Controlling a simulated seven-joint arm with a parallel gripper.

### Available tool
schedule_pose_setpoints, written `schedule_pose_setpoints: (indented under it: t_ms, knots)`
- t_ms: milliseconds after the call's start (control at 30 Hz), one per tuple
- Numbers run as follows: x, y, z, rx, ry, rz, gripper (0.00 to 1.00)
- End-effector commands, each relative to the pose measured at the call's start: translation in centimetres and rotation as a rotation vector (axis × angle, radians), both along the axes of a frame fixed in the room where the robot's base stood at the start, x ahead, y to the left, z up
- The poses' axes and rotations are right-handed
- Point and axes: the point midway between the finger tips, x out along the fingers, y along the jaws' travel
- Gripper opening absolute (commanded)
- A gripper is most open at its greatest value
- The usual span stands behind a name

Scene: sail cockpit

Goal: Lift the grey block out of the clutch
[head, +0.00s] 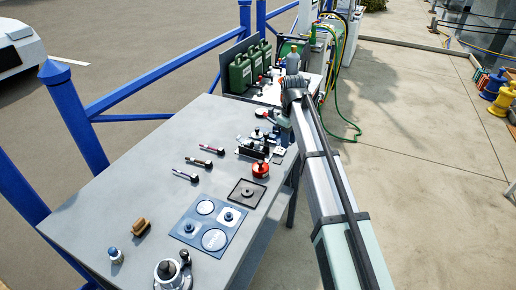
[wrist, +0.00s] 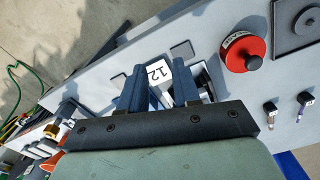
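My gripper (wrist: 160,88) shows in the wrist view with two dark blue fingers, apart, pointing down at the bench. A white label marked 12 (wrist: 157,71) lies between and just beyond the fingertips. It seems to sit on a small block or fixture, with dark and pale parts (wrist: 203,82) beside the right finger. I cannot tell the grey block from the clutch, as the fingers cover much of that spot. In the head view a dark low fixture (head: 252,152) stands near the bench's right edge, just below my gripper (head: 267,133).
A red round canister (head: 260,169) stands close to the fixture; it also shows in the wrist view (wrist: 243,50). A black square tray (head: 246,194) and a blue panel (head: 208,225) lie nearer. Several small handled tools lie left. The bench's left part (head: 130,190) is mostly clear.

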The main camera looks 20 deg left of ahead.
Motion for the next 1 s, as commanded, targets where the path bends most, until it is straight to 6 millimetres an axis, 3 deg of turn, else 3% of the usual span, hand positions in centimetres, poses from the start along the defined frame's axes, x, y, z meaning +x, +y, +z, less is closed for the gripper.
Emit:
schedule_pose_setpoints:
  t_ms: [33,200,400,667,1000]
  knots:
    - [0.2,2.8,2.5,0.001,-0.003,0.06,0.32]
    - [-1.3,8.2,8.1,0.0,-0.001,0.215,0.32]
    - [-2.5,10.8,11.1,-0.001,0.001,0.3,0.32]
    - [-2.8,10.9,9.6,-0.002,0.003,0.308,0.32]
    - [-2.8,10.9,4.0,-0.002,0.003,0.307,0.32]
